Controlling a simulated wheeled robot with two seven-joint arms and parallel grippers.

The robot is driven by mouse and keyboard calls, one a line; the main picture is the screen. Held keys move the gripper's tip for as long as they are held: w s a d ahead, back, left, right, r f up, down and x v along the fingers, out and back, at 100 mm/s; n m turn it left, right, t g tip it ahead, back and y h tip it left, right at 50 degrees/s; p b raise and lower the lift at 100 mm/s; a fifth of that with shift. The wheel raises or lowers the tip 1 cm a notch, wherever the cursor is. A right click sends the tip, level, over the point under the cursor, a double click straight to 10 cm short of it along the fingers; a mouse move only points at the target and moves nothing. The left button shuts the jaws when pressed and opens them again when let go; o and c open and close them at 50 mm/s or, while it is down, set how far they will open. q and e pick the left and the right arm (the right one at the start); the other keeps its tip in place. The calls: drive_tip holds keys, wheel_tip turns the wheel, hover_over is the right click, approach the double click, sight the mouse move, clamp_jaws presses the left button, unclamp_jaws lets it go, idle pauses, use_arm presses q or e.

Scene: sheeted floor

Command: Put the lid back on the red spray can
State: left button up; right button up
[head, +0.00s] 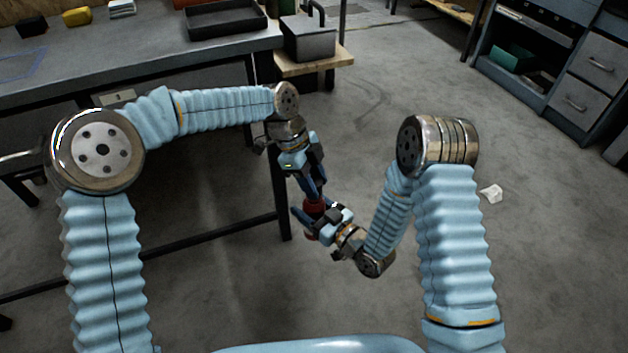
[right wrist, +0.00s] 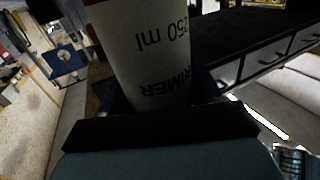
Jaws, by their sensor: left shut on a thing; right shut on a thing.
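The red spray can (head: 311,236) is held in my right gripper (head: 318,216), in the middle of the head view. In the right wrist view the can's pale label (right wrist: 145,55) fills the top centre, with upside-down "250 ml" lettering and a red edge at the top. My left gripper (head: 316,192) points down from above and is shut, its fingertips close over the can's upper end. The lid is mostly hidden between its fingers. A red part shows just below them; I cannot tell whether it is lid or can, or whether the two touch.
A dark workbench (head: 60,75) stands at the left, bearing a black tray (head: 225,20) and a yellow block (head: 76,17). A grey metal box (head: 308,40) sits on a wooden shelf beyond. Drawer cabinets (head: 590,75) are at far right. White scrap (head: 491,193) lies on open floor.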

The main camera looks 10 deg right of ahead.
use_arm(q)
drive_tip(key=shift+f, duration=0.75)
drive_tip(key=shift+f, duration=0.6)
drive_tip(key=o, duration=1.1)
drive_tip(key=v, duration=1.2)
drive_tip(key=shift+w+f, duration=0.1)
